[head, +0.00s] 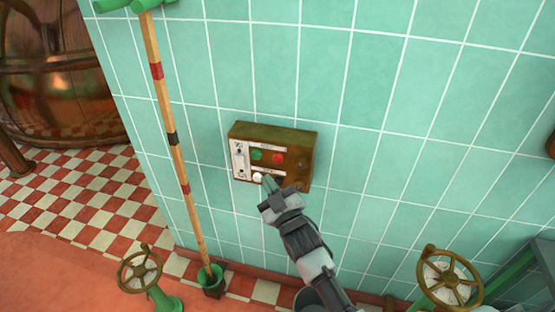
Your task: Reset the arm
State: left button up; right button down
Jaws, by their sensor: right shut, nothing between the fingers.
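My right gripper (267,183) is shut and empty. Its tip is at the lower part of a brown control box (308,138) on the tiled wall, close to a white button (257,177). I cannot tell whether it touches the button. The box also has a green button (257,155), a red button (278,158) and a white switch plate (240,160) on its left. My left gripper is not in view.
A striped wooden pole (172,140) stands in a green holder (212,283) left of the box. Handwheel valves stand at lower left (140,270) and lower right (448,278). A copper kettle (60,100) is at far left. The green tiled wall (440,110) is clear right of the box.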

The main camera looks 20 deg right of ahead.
dwell(0.5)
jog(key=s+d+f+m+g+h, duration=0.1)
jog(key=s+f+g, duration=0.35)
jog(key=f, duration=0.75)
jog(key=s+f+m+g, duration=0.1)
jog(key=s+f+g, duration=0.35)
jog(key=f, duration=0.75)
jog(key=s+d+f+m+g+h, duration=0.1)
jog(key=s+f+g, duration=0.1)
jog(key=s+f, duration=0.75)
jog(key=s+d+f+g, duration=0.1)
jog(key=s+f+g, duration=0.2)
jog(key=s+f, duration=0.3)
jog(key=s+d+f+m+g+h, duration=0.1)
jog(key=s+f, duration=0.5)
jog(key=s, duration=0.8)
jog(key=s+d+f+m+g, duration=0.1)
jog(key=s+d+f+g, duration=0.2)
jog(key=s, duration=0.8)
notch_tip(320, 180, down, 4)
jog(key=shift+d+r+g, duration=0.15)
jog(key=shift+r+g, duration=0.05)
jog(key=shift+g, duration=0.9)
